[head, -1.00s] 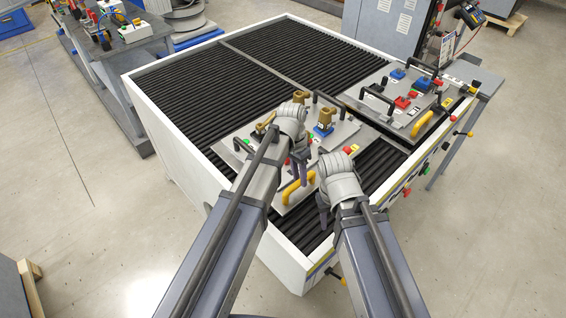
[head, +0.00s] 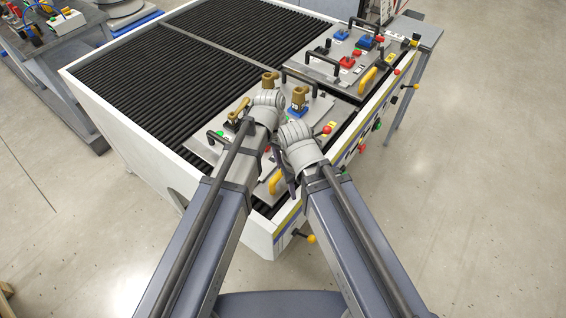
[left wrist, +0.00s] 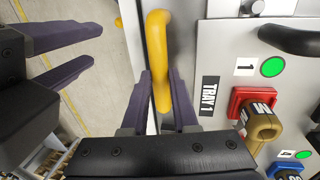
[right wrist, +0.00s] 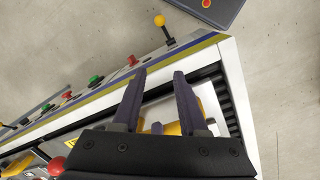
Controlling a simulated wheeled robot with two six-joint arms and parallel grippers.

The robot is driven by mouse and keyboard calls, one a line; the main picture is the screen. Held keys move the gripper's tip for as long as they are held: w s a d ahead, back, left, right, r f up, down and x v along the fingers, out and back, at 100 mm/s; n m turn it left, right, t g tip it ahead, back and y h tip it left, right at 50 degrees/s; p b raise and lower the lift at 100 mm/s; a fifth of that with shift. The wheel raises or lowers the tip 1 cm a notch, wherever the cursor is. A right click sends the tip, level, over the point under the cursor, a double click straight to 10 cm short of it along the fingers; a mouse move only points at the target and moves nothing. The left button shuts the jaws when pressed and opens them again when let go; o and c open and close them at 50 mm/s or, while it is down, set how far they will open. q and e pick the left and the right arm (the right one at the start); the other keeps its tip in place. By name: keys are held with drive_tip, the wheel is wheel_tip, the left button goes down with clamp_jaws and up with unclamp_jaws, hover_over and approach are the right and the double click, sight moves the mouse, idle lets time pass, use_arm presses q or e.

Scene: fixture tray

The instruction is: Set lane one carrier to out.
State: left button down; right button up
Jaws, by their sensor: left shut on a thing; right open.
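The near tray in the head view (head: 203,148) carries several tan carriers, one (head: 299,97) on a blue block and another (head: 237,116) at the left. Its yellow handle (head: 276,182) is at the near edge. In the left wrist view, my left gripper (left wrist: 169,85) is shut on this yellow handle (left wrist: 157,35). Beside it are a "TRAY 1" label (left wrist: 209,96), a "1" label (left wrist: 244,67) with a green dot, and a tan carrier (left wrist: 263,127) on a red block. The block's lettering is unclear. My right gripper (right wrist: 160,82) is open and empty near the table edge.
A second tray (head: 320,68) with blue and red blocks sits at the back right. The black ribbed table top (head: 190,75) is clear at left. Its white front side has coloured buttons and a yellow-knobbed lever (right wrist: 160,22). My right fingers (left wrist: 60,55) are close to my left gripper.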

use_arm(q)
drive_tip(key=shift+s+d, duration=0.15)
drive_tip(key=shift+d, duration=0.05)
drive_tip(key=c, duration=0.7)
unclamp_jaws()
drive_tip(key=r+p, duration=0.5)
drive_tip(key=w+a+r+p, duration=0.1)
drive_tip(key=r+p, duration=0.1)
drive_tip(key=shift+a+r+p, duration=0.1)
drive_tip(key=shift+r+p, duration=0.25)
